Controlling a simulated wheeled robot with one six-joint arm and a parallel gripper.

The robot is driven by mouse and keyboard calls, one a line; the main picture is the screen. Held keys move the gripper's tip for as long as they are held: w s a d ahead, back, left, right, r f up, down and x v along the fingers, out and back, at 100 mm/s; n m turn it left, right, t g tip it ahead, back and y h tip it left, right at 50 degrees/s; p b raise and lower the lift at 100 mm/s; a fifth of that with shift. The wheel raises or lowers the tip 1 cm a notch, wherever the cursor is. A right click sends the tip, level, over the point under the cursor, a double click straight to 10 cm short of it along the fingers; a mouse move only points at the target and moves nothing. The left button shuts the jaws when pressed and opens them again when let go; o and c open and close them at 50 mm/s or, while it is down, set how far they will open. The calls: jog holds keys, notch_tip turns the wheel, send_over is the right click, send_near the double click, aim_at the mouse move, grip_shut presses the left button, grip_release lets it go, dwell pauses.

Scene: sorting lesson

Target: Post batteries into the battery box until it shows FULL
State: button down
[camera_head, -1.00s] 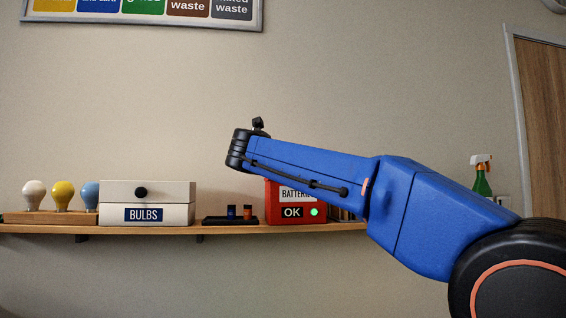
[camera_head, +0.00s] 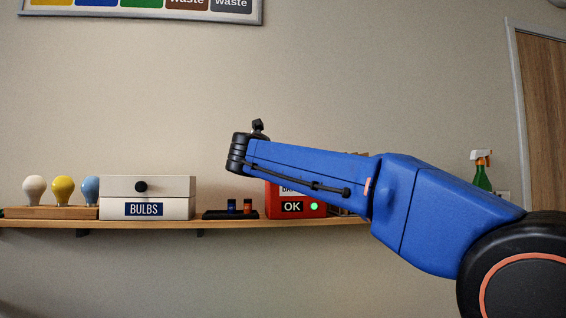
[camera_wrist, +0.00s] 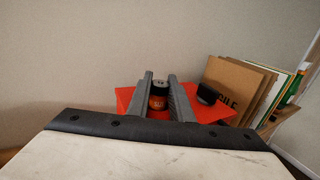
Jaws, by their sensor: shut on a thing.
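My gripper (camera_wrist: 159,88) is shut on a battery (camera_wrist: 158,101), dark at the top with an orange band, held upright between the two grey fingers. Behind and around the fingers in the wrist view is the red top of the battery box (camera_wrist: 215,109); I cannot tell whether the battery touches it. In the head view the battery box (camera_head: 321,211) stands on the shelf, showing OK beside a green light, its upper part hidden by my arm. A blue battery (camera_head: 231,206) and an orange-and-dark battery (camera_head: 247,206) stand in a black tray (camera_head: 216,215) left of the box.
A white BULBS box (camera_head: 171,209) and a wooden holder (camera_head: 40,213) with white, yellow and blue bulbs stand further left on the shelf. A black piece (camera_wrist: 207,94) sits on the red box top. Cardboard sheets (camera_wrist: 234,88) stand right of it. A spray bottle (camera_head: 482,174) is far right.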

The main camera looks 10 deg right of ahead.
jog(key=shift+f, duration=0.3)
dwell(0.4)
jog(key=c, duration=1.5)
grip_release()
jog(key=shift+r, duration=4)
